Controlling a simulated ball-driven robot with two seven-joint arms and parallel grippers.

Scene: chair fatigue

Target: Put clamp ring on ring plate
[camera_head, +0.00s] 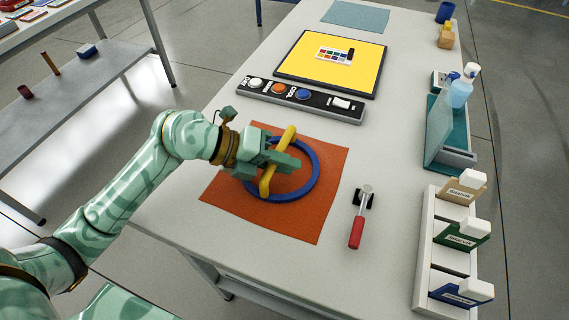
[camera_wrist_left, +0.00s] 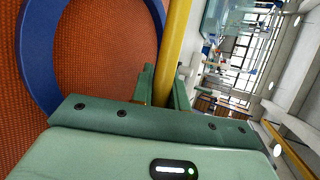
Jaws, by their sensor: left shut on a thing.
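A blue ring (camera_head: 314,182) with a yellow bar (camera_head: 290,134) across it, which I take as the clamp ring, is over the orange mat (camera_head: 325,218). In the left wrist view the ring (camera_wrist_left: 38,50) is at the left and the bar (camera_wrist_left: 173,50) runs between the fingers. My left gripper (camera_head: 277,160) is shut on the yellow bar and hides its middle. I cannot tell whether the ring touches the mat. No part is clearly the ring plate; a yellow board (camera_head: 310,78) with a dark rim lies farther back. My right gripper is not in view.
A button strip (camera_head: 318,104) lies between mat and board. A red-handled tool (camera_head: 357,230) lies right of the mat. Bare tabletop (camera_head: 395,150) shows between.

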